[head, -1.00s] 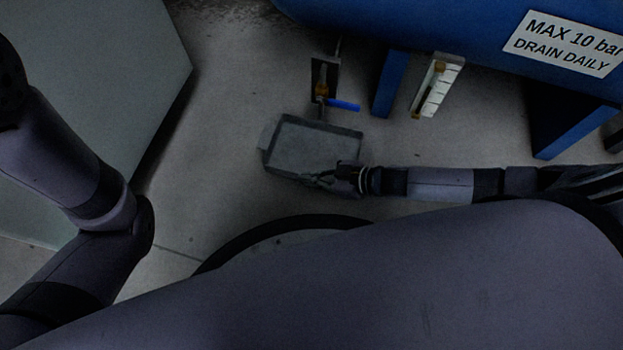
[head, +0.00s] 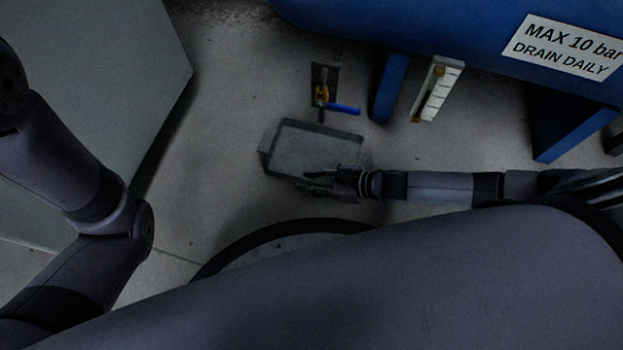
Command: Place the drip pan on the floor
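The drip pan (head: 310,145) is a grey, shallow rectangular tray in the middle of the head view, just below the valve with the blue handle. It looks level and appears empty. My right gripper (head: 322,182) reaches in from the right at the pan's near right corner. Its fingers lie at the near rim, one over the inside and one along the outer side. Whether they press on the wall is too dark to tell. Whether the pan rests on the floor or hangs just above it is not clear. My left gripper is out of view; only my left arm shows.
A blue tank (head: 440,30) with a white label (head: 566,47) and blue legs (head: 388,87) stands at the top right. A brass valve with a blue lever (head: 343,109) sits behind the pan. A grey-green panel (head: 90,80) fills the left. Bare floor (head: 235,90) lies between.

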